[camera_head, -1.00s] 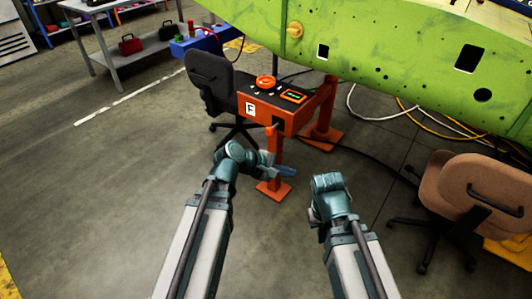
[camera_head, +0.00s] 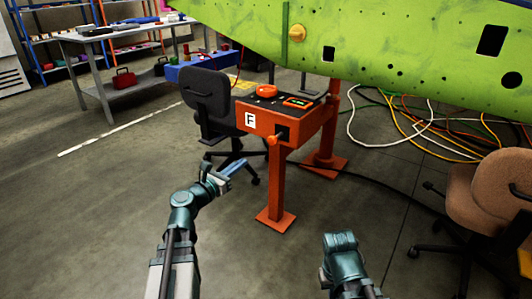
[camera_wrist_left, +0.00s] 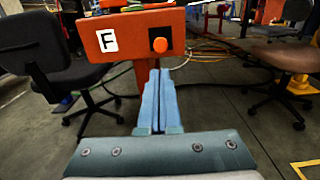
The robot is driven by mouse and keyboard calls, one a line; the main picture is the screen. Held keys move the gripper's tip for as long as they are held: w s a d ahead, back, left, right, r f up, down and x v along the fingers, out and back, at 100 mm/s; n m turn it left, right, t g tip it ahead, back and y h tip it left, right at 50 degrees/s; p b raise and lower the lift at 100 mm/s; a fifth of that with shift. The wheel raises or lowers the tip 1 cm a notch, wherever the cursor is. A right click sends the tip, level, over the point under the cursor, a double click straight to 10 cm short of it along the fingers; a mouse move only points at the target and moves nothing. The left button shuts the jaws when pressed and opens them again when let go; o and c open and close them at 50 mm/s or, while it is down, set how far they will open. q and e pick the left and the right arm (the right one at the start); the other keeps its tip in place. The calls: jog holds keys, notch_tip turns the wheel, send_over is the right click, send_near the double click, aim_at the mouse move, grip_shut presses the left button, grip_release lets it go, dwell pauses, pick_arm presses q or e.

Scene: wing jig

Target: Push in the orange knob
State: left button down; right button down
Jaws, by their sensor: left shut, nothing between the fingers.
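The orange knob (camera_head: 273,141) sticks out of the front face of the orange control box (camera_head: 262,124), to the right of a white plate with the letter F. In the left wrist view the round knob (camera_wrist_left: 160,45) shows just beyond and above the blue fingertips. My left gripper (camera_head: 232,168) is shut and empty, below and to the left of the box in the head view, apart from the knob. In the left wrist view its fingers (camera_wrist_left: 158,76) lie together and point toward the box. My right arm shows at the lower right, but its fingers are hidden.
A black office chair (camera_head: 209,100) stands left of the box, and a brown chair (camera_head: 478,200) at the right. The green wing (camera_head: 380,45) hangs above and behind. Cables (camera_head: 430,125) lie on the floor at the right. Floor in front of the box is clear.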

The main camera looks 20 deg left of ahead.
aim_at(270, 141)
pick_arm(q)
jog(key=x, duration=1.4)
jog(key=x, duration=0.4)
jog(key=shift+a, duration=0.1)
pick_arm(e)
jog(key=shift+r, duration=0.1)
jog(key=shift+s, duration=0.1)
pick_arm(q)
jog(key=v, duration=0.5)
jog(key=shift+d, duration=0.2)
jog(key=v, duration=1)
pick_arm(e)
jog(key=shift+s+a, duration=0.2)
jog(key=shift+a, duration=0.5)
pick_arm(q)
jog(key=shift+w, duration=0.1)
